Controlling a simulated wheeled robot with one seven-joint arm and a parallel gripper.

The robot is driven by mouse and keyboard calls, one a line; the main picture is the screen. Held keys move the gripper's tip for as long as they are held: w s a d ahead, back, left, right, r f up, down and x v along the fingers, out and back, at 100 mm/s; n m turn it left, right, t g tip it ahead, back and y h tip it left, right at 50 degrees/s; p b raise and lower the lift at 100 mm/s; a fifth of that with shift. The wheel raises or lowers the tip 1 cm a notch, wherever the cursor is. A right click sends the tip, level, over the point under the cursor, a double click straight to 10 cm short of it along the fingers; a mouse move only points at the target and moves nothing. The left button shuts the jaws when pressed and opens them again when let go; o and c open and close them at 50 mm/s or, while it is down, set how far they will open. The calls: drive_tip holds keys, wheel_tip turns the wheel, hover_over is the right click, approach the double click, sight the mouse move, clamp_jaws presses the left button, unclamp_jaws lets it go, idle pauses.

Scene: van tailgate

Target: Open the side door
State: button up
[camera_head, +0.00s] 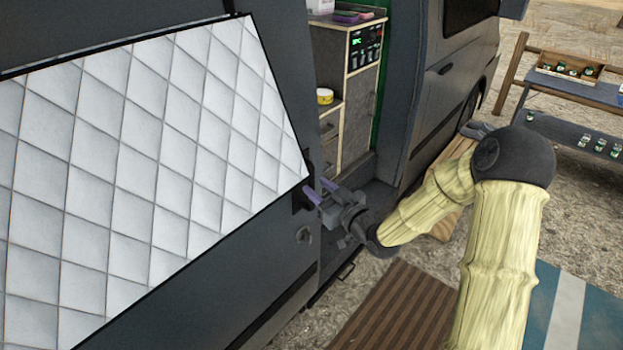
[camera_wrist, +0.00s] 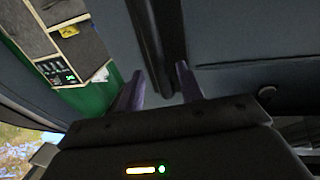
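The side door (camera_head: 262,232) is a dark grey panel with a white quilted cover over its window, filling the left of the head view. It stands partly open, with the van's interior showing to its right. A dark handle part (camera_head: 303,200) sits at the door's right edge, partly hidden by my gripper (camera_head: 322,191). The purple fingers are apart at that edge. In the wrist view my gripper (camera_wrist: 161,86) also has its fingers spread, with a dark upright strip (camera_wrist: 158,35) beyond and between them. Contact with the handle cannot be told.
Inside the doorway stands a cabinet (camera_head: 359,85) with a control panel and a yellow roll (camera_head: 324,96). A brown striped mat (camera_head: 400,318) lies on the gravel below. A wooden rack (camera_head: 570,85) with small items stands at the back right.

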sight(314, 185)
drive_tip(key=shift+p+x, duration=0.3)
drive_tip(key=shift+x, duration=1.45)
drive_tip(key=shift+c, duration=0.5)
clamp_jaws()
drive_tip(key=shift+d+f, duration=0.1)
drive_tip(key=shift+f, duration=0.05)
